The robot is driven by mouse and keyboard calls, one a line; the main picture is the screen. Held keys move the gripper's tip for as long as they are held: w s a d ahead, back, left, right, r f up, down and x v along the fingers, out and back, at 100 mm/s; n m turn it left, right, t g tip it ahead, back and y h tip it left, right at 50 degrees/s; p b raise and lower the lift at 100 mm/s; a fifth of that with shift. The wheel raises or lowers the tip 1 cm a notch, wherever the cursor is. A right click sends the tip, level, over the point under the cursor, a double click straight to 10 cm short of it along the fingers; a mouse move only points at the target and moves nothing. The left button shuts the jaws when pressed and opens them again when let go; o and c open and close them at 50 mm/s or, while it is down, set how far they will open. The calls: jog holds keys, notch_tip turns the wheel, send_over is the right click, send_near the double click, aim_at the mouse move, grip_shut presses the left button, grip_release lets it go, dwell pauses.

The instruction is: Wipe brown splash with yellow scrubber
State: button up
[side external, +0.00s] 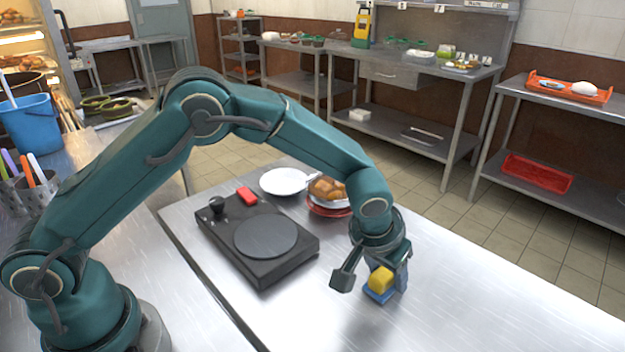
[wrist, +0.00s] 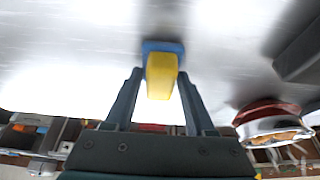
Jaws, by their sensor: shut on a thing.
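The yellow scrubber (side external: 381,279) is a small yellow block on a blue base (side external: 379,295). It also shows in the wrist view (wrist: 160,76), with its blue part at the far end. My gripper (side external: 372,279) is shut on the scrubber and points down over the right part of the steel table. In the wrist view my gripper (wrist: 159,100) has a finger on each side of it. I cannot tell whether the blue base touches the table. I see no brown splash in either view.
A black hotplate (side external: 262,240) with a round plate stands left of my gripper. A red-edged bowl (side external: 329,211) with brown food and a white plate (side external: 284,181) stand behind. A red block (side external: 247,196) lies by the hotplate. The steel table (side external: 480,310) is clear at the right front.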

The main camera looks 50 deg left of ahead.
jog(key=shift+r, duration=3.6)
jog(key=shift+w, duration=0.1)
